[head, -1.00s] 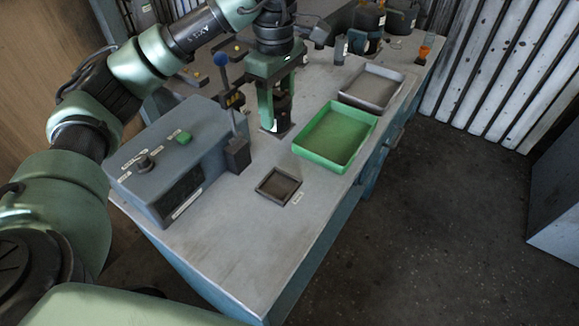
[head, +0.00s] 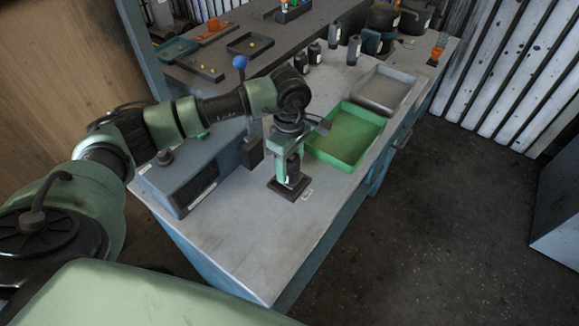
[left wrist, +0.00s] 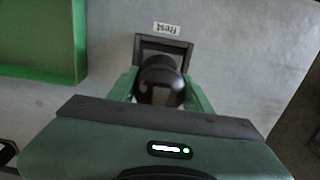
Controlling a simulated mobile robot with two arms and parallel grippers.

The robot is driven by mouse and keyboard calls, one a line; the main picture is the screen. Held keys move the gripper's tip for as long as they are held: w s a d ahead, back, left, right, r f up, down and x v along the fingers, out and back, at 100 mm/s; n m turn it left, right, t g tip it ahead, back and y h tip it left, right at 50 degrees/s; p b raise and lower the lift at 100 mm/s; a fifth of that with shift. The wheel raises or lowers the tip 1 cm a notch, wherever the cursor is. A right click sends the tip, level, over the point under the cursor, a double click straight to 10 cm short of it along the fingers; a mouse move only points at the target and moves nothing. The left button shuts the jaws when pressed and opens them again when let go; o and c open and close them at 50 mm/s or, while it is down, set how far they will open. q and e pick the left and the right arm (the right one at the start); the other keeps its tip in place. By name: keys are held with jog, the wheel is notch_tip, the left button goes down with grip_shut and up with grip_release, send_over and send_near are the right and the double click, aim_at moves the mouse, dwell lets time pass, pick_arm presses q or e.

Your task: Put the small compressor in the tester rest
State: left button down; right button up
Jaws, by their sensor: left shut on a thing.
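The small compressor (head: 292,167) is a dark, rounded body held upright between the green fingers of my left gripper (head: 288,173). In the left wrist view, the compressor (left wrist: 160,78) sits between the fingertips of the left gripper (left wrist: 160,92), its underside hidden. The tester rest (head: 276,185) is a small dark square tray on the bench, directly under the gripper. The left wrist view shows the rest's far rim (left wrist: 163,41) and its "Rest" label (left wrist: 166,28). I cannot tell whether the compressor touches the rest's floor. My right gripper is out of view.
A green tray (head: 378,132) stands just right of the gripper, with a grey tray (head: 409,93) behind it. The grey tester box (head: 185,188) is at left under my arm. Dark bottles stand at the back. The bench front (head: 240,255) is clear.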

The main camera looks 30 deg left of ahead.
pick_arm(q)
jog(key=shift+f, duration=1)
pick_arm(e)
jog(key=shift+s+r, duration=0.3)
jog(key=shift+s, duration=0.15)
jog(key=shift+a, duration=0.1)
pick_arm(q)
jog(key=shift+f, duration=0.1)
jog(key=c, duration=0.6)
grip_release()
jog(key=shift+c, duration=0.2)
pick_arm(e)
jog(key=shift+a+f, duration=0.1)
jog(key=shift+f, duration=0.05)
